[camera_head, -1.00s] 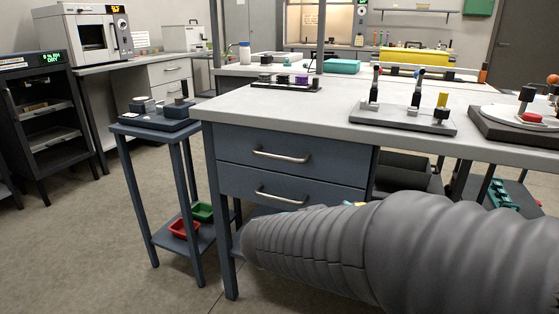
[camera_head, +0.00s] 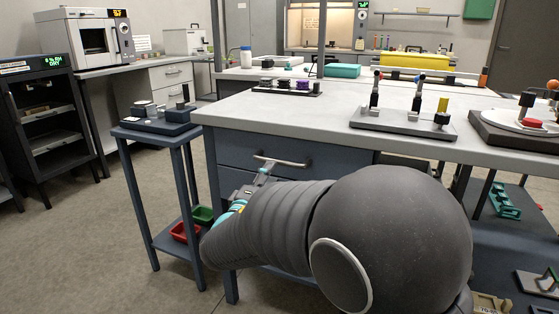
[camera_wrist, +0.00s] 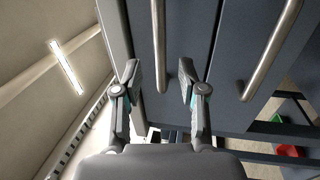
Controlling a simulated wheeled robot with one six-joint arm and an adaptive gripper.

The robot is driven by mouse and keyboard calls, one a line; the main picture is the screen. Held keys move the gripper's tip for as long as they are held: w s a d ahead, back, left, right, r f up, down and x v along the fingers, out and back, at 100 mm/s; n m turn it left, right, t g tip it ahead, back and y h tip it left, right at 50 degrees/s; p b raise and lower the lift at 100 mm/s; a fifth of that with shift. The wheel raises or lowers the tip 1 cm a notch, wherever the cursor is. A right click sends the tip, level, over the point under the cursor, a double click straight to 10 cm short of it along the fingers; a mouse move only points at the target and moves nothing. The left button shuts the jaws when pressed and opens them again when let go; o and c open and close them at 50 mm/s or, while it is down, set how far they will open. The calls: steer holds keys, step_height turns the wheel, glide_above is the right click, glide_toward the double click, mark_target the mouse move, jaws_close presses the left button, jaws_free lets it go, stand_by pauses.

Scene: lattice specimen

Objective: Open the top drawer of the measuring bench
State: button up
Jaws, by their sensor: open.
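The measuring bench (camera_head: 345,115) has a light top and blue-grey drawers. Its top drawer (camera_head: 330,160) looks closed, with a silver bar handle (camera_head: 292,163). My gripper (camera_head: 265,168) is at the left end of that handle in the head view. In the wrist view my gripper (camera_wrist: 160,78) is open, one finger on each side of the top handle (camera_wrist: 158,30). The handle's end lies between the fingertips; I cannot tell whether they touch it. The lower drawer's handle (camera_wrist: 270,48) is to the right there. My arm hides most of the lower drawer in the head view.
A small side table (camera_head: 155,135) with a device stands left of the bench, holding green (camera_head: 203,214) and red (camera_head: 185,231) trays on its lower shelf. Fixtures (camera_head: 403,122) stand on the bench top. The floor at the front left is clear.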

mark_target(278, 164)
steer(key=shift+p+x, duration=0.4)
steer(key=shift+x, duration=2.8)
jaws_close()
